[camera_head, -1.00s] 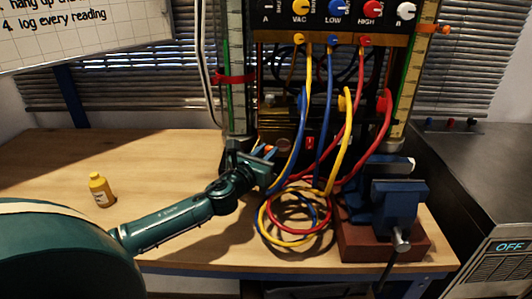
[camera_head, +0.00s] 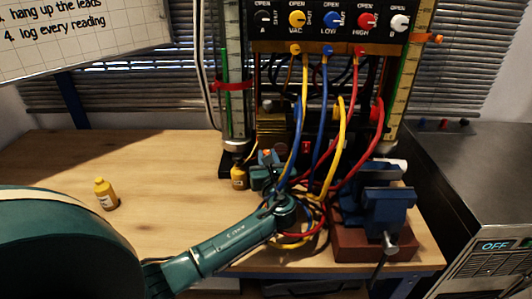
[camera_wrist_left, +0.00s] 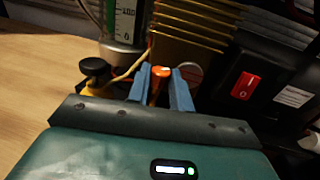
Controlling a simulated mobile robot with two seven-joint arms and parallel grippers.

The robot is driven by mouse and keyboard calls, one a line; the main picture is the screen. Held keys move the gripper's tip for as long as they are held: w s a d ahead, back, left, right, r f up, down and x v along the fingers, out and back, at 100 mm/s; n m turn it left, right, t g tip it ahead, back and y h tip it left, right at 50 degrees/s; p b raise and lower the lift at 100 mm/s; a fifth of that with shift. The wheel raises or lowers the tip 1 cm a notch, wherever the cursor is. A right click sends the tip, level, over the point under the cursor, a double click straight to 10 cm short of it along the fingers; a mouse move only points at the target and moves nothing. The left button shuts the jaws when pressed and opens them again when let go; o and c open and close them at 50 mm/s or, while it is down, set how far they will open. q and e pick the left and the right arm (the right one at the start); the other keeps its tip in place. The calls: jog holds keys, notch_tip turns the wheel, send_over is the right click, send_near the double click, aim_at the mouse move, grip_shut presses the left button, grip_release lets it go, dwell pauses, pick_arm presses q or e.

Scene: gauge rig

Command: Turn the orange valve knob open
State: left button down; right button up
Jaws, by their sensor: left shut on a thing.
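The orange valve knob (camera_wrist_left: 160,73) shows in the left wrist view between the two blue fingers of my left gripper (camera_wrist_left: 160,88). It has a small white mark on top. The fingers are shut on it from both sides. In the head view, my left gripper (camera_head: 267,158) is at the foot of the gauge rig, beside the hanging hoses, and the knob is a small orange spot there, mostly hidden by the fingers. My right gripper is not in view.
Yellow, blue and red hoses (camera_head: 345,150) hang and coil just right of my left arm. Another yellow bottle (camera_head: 106,194) stands farther left. A blue vise (camera_head: 388,210) is at the right.

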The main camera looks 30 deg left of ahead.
pick_arm(q)
jog(key=n+g+y, duration=0.1)
jog(key=g, duration=0.1)
jog(key=n+g+y, duration=0.2)
jog(key=n+g+y+b, duration=0.1)
jog(key=shift+w+d+f+n+g, duration=0.1)
jog(key=shift+w+d+n+g, duration=0.2)
jog(key=shift+w+g, duration=0.1)
jog(key=shift+n+g+y+b, duration=0.6)
jog(key=shift+n+g, duration=0.2)
jog(key=shift+g, duration=0.4)
jog(key=shift+w+n+g+y+b, duration=0.15)
jog(key=shift+n+g+y+b, duration=0.15)
jog(key=shift+n+g+b, duration=0.85)
jog(key=shift+n+g, duration=0.15)
jog(key=shift+g, duration=0.7)
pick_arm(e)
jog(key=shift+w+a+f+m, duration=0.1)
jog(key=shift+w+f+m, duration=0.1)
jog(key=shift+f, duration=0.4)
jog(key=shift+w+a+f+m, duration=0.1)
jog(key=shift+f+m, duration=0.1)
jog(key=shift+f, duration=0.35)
pick_arm(q)
jog(key=shift+g, duration=0.3)
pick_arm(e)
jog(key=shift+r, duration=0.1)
